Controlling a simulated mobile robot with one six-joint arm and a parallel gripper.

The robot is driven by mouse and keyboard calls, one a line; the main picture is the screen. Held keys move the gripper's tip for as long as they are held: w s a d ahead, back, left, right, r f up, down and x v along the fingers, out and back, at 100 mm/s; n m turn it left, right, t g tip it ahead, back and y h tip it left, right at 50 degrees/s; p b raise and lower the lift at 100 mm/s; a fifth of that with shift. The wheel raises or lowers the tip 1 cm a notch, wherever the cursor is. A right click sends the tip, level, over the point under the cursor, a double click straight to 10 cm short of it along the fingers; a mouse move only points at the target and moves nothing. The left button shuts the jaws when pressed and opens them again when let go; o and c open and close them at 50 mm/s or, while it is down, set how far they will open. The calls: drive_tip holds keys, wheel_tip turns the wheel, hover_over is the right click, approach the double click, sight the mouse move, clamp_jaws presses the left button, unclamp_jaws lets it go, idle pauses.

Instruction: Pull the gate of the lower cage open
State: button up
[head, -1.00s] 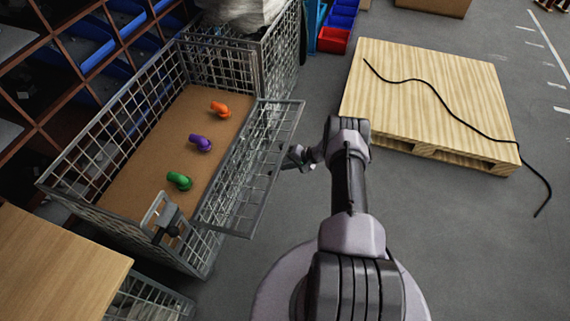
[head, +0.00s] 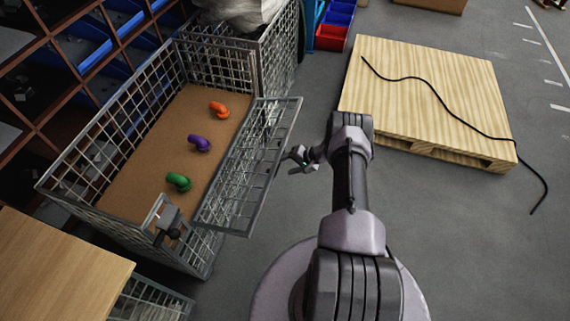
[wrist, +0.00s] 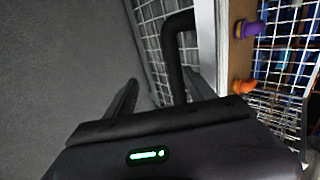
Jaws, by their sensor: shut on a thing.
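The lower cage (head: 62,205) is a grey wire-mesh box with a brown floor at left in the head view. Its mesh gate (head: 276,146) leans outward from the long side facing my arm. My gripper (head: 297,158) is just outside the gate, to its right. In the wrist view a black bar handle (wrist: 177,55) runs down between the two dark fingers of my gripper (wrist: 160,95), which is shut on it. The grip's lower part is hidden by the gripper body. The gate mesh (wrist: 150,35) shows behind the handle.
Orange (head: 219,109), purple (head: 199,143) and green (head: 178,182) pipe elbows lie in the cage. A grey latch-like piece (head: 167,218) is at its near end. A wooden pallet (head: 440,85) with a black cable stands right. Grey floor is clear between pallet and cage.

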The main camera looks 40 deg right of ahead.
drive_tip(key=p+v, duration=0.6)
drive_tip(key=v, duration=1)
drive_tip(key=shift+s, duration=0.35)
drive_tip(key=shift+d, duration=0.15)
drive_tip(key=w+a+r+n+g, duration=0.1)
drive_tip(key=w+a+r, duration=0.25)
drive_tip(key=r, duration=0.55)
drive_tip(key=w+a+r+n, duration=0.15)
drive_tip(key=w+r, duration=0.25)
drive_tip(key=r, duration=0.5)
drive_tip(key=a+r+n+g, duration=0.1)
drive_tip(key=a+r+g, duration=0.1)
drive_tip(key=a+r, duration=1.1)
drive_tip(key=s+a+r+n+h, duration=0.1)
drive_tip(key=s+a+r, duration=0.35)
drive_tip(key=r, duration=0.25)
drive_tip(key=s+a+r+n+h, duration=0.1)
drive_tip(key=s+a+r, duration=0.2)
drive_tip(key=a+r, duration=0.3)
drive_tip(key=s+a+r+t, duration=0.1)
drive_tip(key=s+a+r, duration=0.1)
drive_tip(key=s, duration=0.6)
drive_tip(key=s+a+r+t+h, duration=0.1)
drive_tip(key=s+a+r, duration=0.2)
drive_tip(key=s, duration=0.6)
drive_tip(key=a, duration=0.2)
drive_tip(key=shift+s+a+n, duration=0.25)
drive_tip(key=shift+n, duration=0.1)
